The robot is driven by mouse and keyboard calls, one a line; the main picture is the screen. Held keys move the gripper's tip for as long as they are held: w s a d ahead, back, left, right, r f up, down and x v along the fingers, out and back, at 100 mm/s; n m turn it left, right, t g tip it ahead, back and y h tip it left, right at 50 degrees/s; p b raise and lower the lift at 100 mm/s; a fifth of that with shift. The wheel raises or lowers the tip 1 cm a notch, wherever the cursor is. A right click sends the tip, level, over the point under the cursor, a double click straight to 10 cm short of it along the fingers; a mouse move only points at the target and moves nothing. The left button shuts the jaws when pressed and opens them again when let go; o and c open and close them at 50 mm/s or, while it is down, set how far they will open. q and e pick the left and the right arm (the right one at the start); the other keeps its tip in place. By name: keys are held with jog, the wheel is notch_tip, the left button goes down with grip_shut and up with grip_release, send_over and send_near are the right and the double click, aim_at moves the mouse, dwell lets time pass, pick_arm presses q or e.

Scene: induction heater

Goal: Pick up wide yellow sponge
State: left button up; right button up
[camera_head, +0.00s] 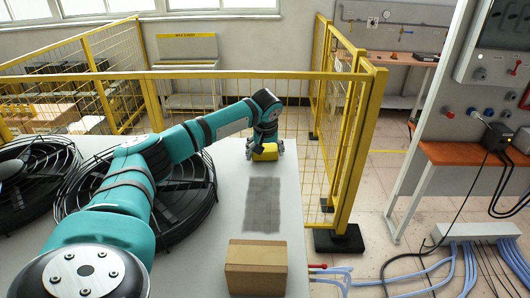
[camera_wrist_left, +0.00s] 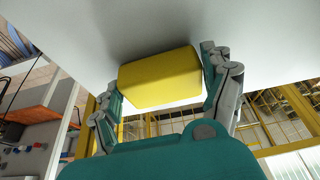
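The wide yellow sponge (camera_head: 265,153) is at the far end of the white table, under my left gripper (camera_head: 265,147). In the left wrist view the sponge (camera_wrist_left: 160,78) sits between the two fingers of my left gripper (camera_wrist_left: 161,82), one finger against each short side. The fingers look shut on it. Its shadow falls on the table close by; I cannot tell whether it is touching the table or slightly lifted. My right gripper is not in view.
A brown box (camera_head: 256,268) stands at the table's near edge, with a grey patterned patch (camera_head: 262,205) behind it. Large black fans (camera_head: 185,200) lie to the left, under my left arm. A yellow mesh fence (camera_head: 350,130) stands beyond the table.

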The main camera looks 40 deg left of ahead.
pick_arm(q)
jog(key=shift+c, duration=1.3)
jog(key=shift+r+b, duration=0.4)
jog(key=shift+b, duration=0.05)
notch_tip(320, 180, up, 2)
jog(key=shift+r+b, duration=0.15)
jog(key=shift+b, duration=0.85)
jog(key=s+d+b, duration=0.2)
jog(key=s, duration=0.2)
jog(key=s+d+r+b, duration=0.1)
jog(key=s+d+b, duration=0.1)
jog(key=s, duration=0.2)
jog(key=s+d+b, duration=0.2)
jog(key=s+d, duration=0.1)
jog(key=s, duration=0.2)
jog(key=shift+s+d+r, duration=0.1)
jog(key=shift+r, duration=0.25)
jog(key=shift+s+d+r, duration=0.15)
jog(key=shift+s+d, duration=0.05)
jog(key=shift+s, duration=0.3)
